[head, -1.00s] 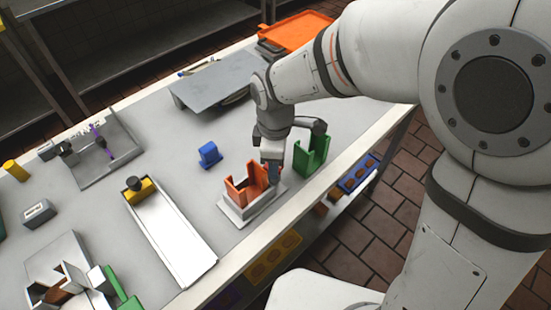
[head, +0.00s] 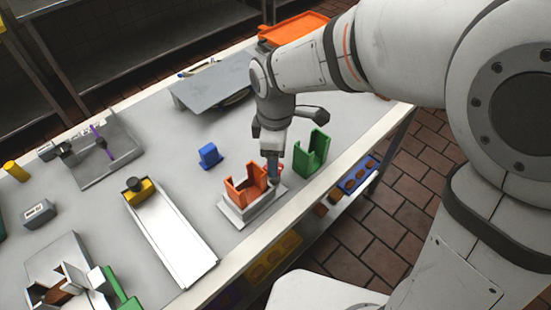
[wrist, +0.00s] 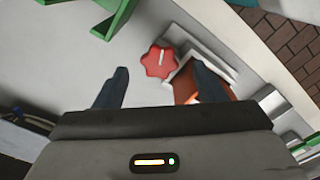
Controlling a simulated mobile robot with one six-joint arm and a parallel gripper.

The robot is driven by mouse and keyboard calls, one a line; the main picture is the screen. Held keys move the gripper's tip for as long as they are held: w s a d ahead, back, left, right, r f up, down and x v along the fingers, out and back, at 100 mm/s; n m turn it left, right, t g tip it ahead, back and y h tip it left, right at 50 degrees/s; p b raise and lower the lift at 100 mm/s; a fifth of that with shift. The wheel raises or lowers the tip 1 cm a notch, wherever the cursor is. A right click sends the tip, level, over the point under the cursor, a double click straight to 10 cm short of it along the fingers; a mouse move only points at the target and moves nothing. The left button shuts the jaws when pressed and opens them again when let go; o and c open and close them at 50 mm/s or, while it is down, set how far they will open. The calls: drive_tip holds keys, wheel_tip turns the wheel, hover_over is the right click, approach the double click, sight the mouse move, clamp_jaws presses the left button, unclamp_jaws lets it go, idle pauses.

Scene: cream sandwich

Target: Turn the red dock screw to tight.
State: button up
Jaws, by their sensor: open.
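The red dock screw (wrist: 160,61) is a lobed red knob with a pale line on top, seen in the wrist view ahead of my fingers. It stands beside the orange holder (head: 247,189) on its pale base (head: 240,214); the holder also shows partly in the wrist view (wrist: 186,92). In the head view only a bit of red shows at the screw, behind my gripper (head: 275,178). My gripper (wrist: 161,86) is open and empty, pointing down, with the screw between the lines of its two fingers. I cannot tell whether a finger touches it.
A green holder (head: 312,154) stands close to the right of my gripper. A blue block (head: 209,155) lies to the left. A white tray (head: 172,236) with a yellow piece is further left. The table's front edge is close by.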

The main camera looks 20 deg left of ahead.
wheel_tip(320, 180, up, 5)
drive_tip(key=shift+f, duration=0.1)
idle(0.3)
